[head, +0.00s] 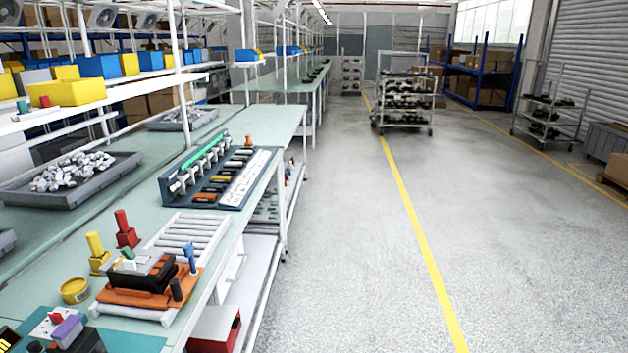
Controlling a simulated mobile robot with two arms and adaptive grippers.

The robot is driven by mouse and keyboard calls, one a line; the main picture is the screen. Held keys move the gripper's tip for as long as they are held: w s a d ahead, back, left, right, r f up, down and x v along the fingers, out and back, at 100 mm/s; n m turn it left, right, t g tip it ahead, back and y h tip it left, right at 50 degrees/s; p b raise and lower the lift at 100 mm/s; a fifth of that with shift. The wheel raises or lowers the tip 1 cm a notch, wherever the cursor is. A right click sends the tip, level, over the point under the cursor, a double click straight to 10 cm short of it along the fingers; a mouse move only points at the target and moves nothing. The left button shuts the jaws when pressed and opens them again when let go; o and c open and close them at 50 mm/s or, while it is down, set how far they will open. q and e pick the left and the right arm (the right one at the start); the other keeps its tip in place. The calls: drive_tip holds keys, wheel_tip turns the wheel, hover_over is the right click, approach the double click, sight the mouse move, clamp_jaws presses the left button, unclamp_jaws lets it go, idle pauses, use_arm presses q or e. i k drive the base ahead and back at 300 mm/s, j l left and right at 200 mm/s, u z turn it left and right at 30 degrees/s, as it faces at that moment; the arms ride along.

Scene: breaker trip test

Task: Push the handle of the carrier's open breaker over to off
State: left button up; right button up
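An orange carrier (122,297) sits at the near end of a short roller track on the bench at the lower left. A black breaker (152,274) rests on the carrier. Small white and green parts (127,258) stick up on its left side; I cannot tell which part is the handle or how it is set. A blue upright piece (190,258) and a dark knob (176,289) stand at the carrier's right side. Neither of my grippers is in view.
The roller track (190,237) runs back toward a dark test rack (225,185). Yellow (97,250) and red (126,230) upright pieces and a yellow tub (75,290) stand left of the carrier. A grey parts tray (130,160) lies behind.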

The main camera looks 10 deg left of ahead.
sight(127, 253)
drive_tip(key=u, duration=1.35)
